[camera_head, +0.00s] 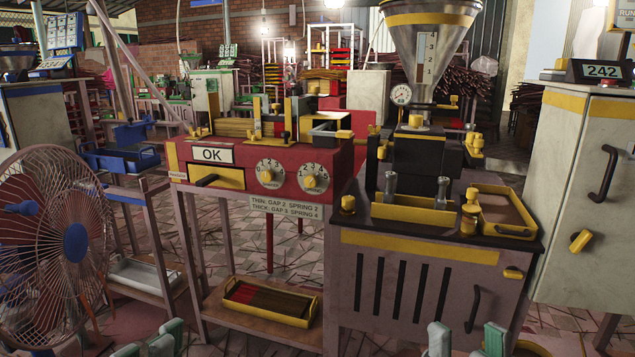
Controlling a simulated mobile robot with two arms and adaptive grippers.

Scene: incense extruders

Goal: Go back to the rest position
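Only the fingertips of my grippers show, at the bottom edge. My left gripper (148,345) is at the lower left, with teal and grey tips set apart and nothing visible between them. My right gripper (466,342) is at the lower right, in front of the dark-topped extruder cabinet (425,290). Its two tips stand apart with a clear gap and nothing between them. Neither gripper is seen touching anything. My wrists and arms are out of the picture.
A wire-caged fan (50,235) stands close at the left. A red machine (265,165) marked OK is at the centre on a stand, with a yellow tray (268,318) on its lower shelf. A pale cabinet (590,195) stands at the right. Tiled floor shows between the stands.

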